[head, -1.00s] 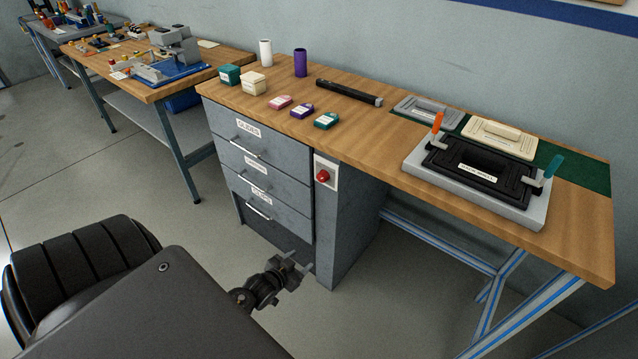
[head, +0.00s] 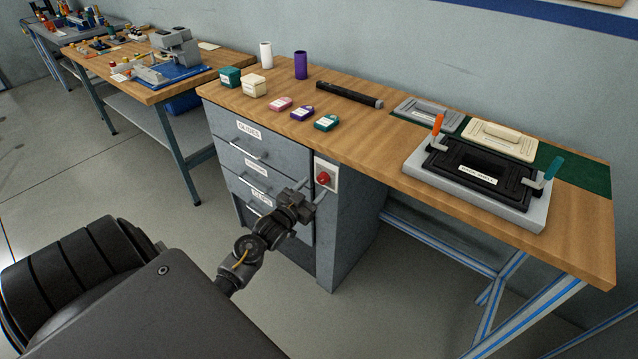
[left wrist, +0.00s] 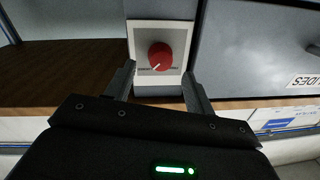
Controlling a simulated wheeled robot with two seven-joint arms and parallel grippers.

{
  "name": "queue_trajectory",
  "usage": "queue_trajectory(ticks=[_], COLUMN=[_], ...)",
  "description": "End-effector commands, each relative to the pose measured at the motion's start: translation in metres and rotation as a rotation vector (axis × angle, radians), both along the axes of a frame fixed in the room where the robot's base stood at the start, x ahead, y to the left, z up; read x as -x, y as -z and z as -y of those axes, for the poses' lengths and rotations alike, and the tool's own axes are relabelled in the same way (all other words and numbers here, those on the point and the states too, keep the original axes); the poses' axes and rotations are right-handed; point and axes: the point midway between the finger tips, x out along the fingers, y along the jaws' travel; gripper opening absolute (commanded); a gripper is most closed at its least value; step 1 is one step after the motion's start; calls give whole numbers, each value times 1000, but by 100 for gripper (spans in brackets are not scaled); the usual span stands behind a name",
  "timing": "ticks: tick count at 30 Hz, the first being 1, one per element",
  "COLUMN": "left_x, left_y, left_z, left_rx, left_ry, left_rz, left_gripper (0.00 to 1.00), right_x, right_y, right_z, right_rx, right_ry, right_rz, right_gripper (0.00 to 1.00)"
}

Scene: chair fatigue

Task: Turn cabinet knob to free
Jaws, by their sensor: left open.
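The red cabinet knob (head: 323,178) sits on a white plate (head: 333,172) on the front of the grey cabinet (head: 345,225), right of the drawers. In the left wrist view the knob (left wrist: 160,57) is round with a pale pointer line, with small lettering on both sides too small to read surely. My left gripper (head: 312,190) is in front of the cabinet just below the knob. In the left wrist view its two fingers (left wrist: 158,82) stand apart on either side of the plate, with nothing between them touching the knob. My right gripper is not in view.
Labelled drawers with bar handles (head: 248,150) are left of the knob, partly behind my left arm. The wooden bench top (head: 380,130) overhangs above and holds small boxes and a black clamp fixture (head: 475,170). The floor in front is clear.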

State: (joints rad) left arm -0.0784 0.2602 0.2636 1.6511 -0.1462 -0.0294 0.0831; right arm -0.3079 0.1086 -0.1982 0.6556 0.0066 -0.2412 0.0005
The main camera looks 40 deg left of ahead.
Motion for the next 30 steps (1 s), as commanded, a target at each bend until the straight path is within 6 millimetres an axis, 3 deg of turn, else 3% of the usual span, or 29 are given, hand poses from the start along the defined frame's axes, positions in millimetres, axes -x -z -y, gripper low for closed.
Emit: queue_trajectory(ticks=[7,19,28,30], left_x=[-31,-37,-37,-37], left_y=[0,0,0,0], left_z=[-3,-4,-4,-1], left_rx=[1,0,0,1], left_ry=[-1,0,0,0], left_rz=[1,0,-1,-1], left_gripper=[54,53,13,10], right_x=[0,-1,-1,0], right_y=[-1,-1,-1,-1], right_z=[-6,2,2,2], right_rx=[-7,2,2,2], right_ry=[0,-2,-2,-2], right_rz=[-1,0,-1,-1], right_gripper=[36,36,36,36])
